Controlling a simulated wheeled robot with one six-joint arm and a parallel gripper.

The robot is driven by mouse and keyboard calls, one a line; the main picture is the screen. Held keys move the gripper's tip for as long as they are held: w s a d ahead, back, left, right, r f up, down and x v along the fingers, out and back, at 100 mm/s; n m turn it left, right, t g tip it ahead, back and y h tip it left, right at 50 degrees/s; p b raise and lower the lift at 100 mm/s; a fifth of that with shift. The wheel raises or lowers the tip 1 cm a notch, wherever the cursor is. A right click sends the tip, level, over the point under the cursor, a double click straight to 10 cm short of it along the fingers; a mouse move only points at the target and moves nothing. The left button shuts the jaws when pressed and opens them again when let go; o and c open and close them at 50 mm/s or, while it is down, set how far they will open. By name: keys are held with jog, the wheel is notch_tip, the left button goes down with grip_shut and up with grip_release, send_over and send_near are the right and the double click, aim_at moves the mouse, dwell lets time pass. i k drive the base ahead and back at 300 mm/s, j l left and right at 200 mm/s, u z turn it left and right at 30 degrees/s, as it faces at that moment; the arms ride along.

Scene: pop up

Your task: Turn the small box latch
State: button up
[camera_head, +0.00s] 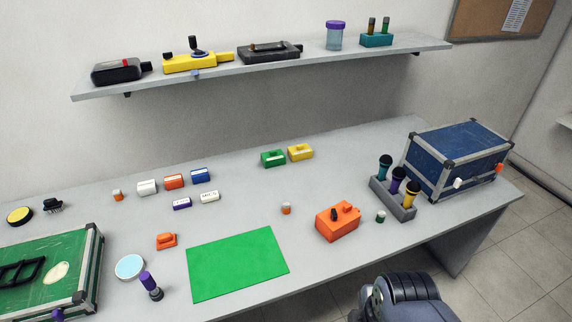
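A blue case (462,150) with grey edges and dark corners sits shut at the right end of the table. Its front has a white latch-like piece (458,183) and an orange one (499,168). A small orange box (335,227) with a black knob-like piece (347,208) on top stands left of the case. I cannot tell which of these is the small box latch, or how far any latch is turned. Part of my arm shows at the bottom right, below the table's front edge. My gripper is not in view.
A grey holder (402,209) with several coloured-top tools stands between orange box and case. A green mat (237,263) lies front centre; a green case (92,270) is at left. Small blocks line the back. A shelf (290,67) with tools hangs above the table (330,165).

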aim_at(334, 216)
jog(key=j, duration=0.35)
jog(key=k, duration=0.1)
jog(key=i+l, duration=0.3)
jog(key=i+l+u, duration=0.1)
jog(key=i+l, duration=0.2)
jog(key=l, duration=0.2)
jog(key=i+l, duration=0.3)
jog(key=l+u, duration=0.05)
jog(key=l, duration=0.05)
